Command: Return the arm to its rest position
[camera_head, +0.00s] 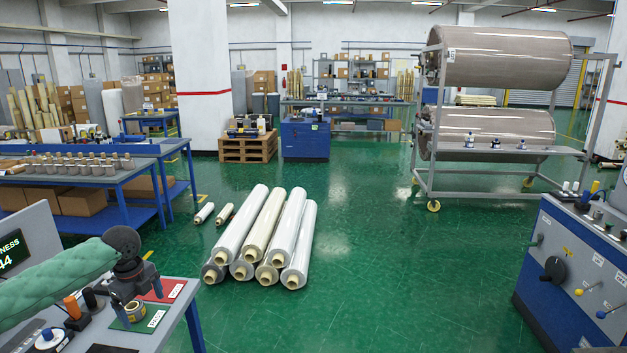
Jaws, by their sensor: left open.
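My left arm, in a green padded sleeve (62,284), reaches in from the left over the near table (180,325). My left gripper (138,298) is open and points down at the table. A small yellowish roll (135,312) stands on the green mat (153,321) just below the fingers. From this view I cannot tell whether the fingers touch it. A red mat (172,289) lies just behind, partly hidden by the gripper. My right gripper is not in view.
A grey display (32,233), an orange-topped item (72,306) and a dial device (48,340) crowd the table's left side. Wrapped rolls (262,235) are stacked on the floor beyond. A blue control cabinet (570,270) stands at right. The green floor between is clear.

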